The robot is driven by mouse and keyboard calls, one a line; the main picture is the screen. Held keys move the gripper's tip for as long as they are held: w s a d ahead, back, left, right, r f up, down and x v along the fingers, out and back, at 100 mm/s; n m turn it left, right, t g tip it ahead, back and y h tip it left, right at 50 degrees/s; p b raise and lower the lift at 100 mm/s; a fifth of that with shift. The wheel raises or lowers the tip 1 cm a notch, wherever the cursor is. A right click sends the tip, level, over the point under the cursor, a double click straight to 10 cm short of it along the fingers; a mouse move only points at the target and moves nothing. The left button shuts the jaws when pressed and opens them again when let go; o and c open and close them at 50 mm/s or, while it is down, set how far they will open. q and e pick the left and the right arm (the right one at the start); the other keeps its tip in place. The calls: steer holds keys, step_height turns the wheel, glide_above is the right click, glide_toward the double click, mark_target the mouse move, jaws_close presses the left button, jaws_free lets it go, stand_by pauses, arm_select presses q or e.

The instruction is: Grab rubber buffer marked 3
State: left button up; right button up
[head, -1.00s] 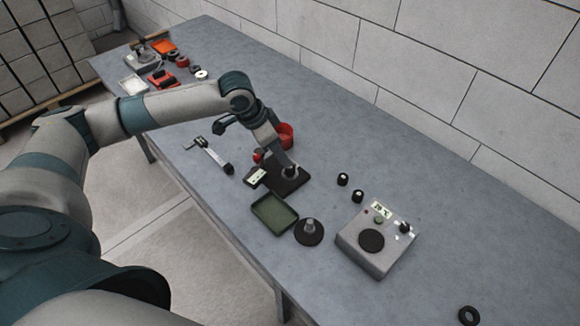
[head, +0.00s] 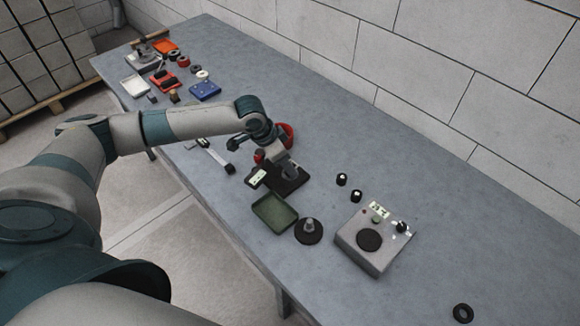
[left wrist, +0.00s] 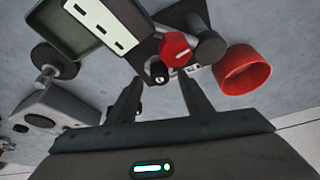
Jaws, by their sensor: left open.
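In the left wrist view a small black cylinder (left wrist: 159,72) with a pale top sits by the dark plate, between my fingertips and apart from them. I cannot read a mark on it. Two similar black cylinders, (head: 342,179) and (head: 357,196), stand on the table in the head view; their marks are too small to read. My right gripper is not in view.
A red ring-like cup (left wrist: 243,70) and a red knob (left wrist: 175,48) are close to my left fingers. A green tray (head: 274,212), a black disc with a stem (head: 309,232) and a grey control box (head: 362,252) stand nearby. The table's right part is mostly clear.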

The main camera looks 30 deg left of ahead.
arm_select(q)
steer(key=shift+w+d+f, duration=0.15)
steer(key=shift+f, duration=0.35)
jaws_close()
steer(key=shift+r, duration=0.15)
steer(key=shift+r+b, duration=0.4)
steer(key=shift+r, duration=0.15)
step_height(320, 180, up, 2)
steer(key=shift+r+b, duration=0.25)
steer(key=shift+b, duration=0.3)
steer(key=s+d+r+b, duration=0.2)
steer(key=s+d+r, duration=0.2)
steer(key=d+r, duration=0.3)
steer(key=d, duration=0.4)
steer(key=shift+b, duration=0.4)
